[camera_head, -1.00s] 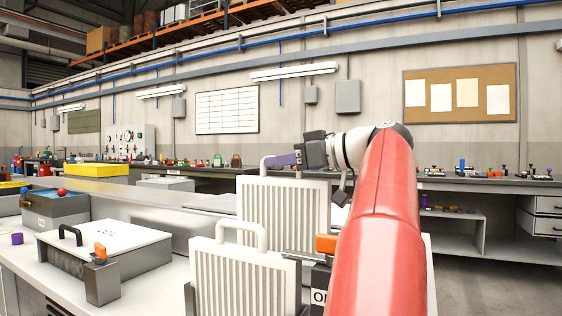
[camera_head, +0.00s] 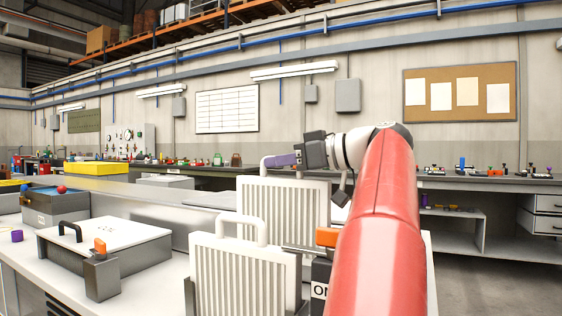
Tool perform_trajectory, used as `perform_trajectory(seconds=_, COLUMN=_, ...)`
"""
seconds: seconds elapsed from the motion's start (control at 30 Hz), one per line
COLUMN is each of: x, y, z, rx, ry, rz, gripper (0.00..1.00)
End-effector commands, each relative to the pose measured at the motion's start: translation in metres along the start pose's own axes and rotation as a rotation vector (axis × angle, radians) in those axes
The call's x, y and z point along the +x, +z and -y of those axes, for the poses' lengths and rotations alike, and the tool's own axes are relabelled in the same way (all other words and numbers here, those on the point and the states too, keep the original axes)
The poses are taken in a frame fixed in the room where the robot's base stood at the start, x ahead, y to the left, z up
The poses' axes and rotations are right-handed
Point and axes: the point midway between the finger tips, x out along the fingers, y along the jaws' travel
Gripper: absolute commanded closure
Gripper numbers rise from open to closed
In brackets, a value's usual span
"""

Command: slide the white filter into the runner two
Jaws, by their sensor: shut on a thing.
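My gripper (camera_head: 297,158) is shut on the handle of a white ribbed filter (camera_head: 283,208) and holds it upright. A second white ribbed filter (camera_head: 243,274) with a loop handle stands nearer, upright between dark posts, and covers the lower left of the held one. The held filter's lower edge is hidden, so I cannot tell whether it touches a runner. No runner can be clearly made out or told by number.
A dark box with an ON label (camera_head: 319,291) and an orange lever (camera_head: 326,237) stands right of the near filter. A grey lidded case (camera_head: 105,243) and a post with an orange lever (camera_head: 100,275) are at the left. A grey bin (camera_head: 55,207) is behind.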

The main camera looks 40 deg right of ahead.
Motion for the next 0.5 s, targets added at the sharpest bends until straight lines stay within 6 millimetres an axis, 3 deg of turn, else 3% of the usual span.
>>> perform_trajectory(seconds=0.5, x=0.002, y=0.014, z=0.000, rx=-0.001, ry=0.000, rz=-0.001, gripper=1.00)
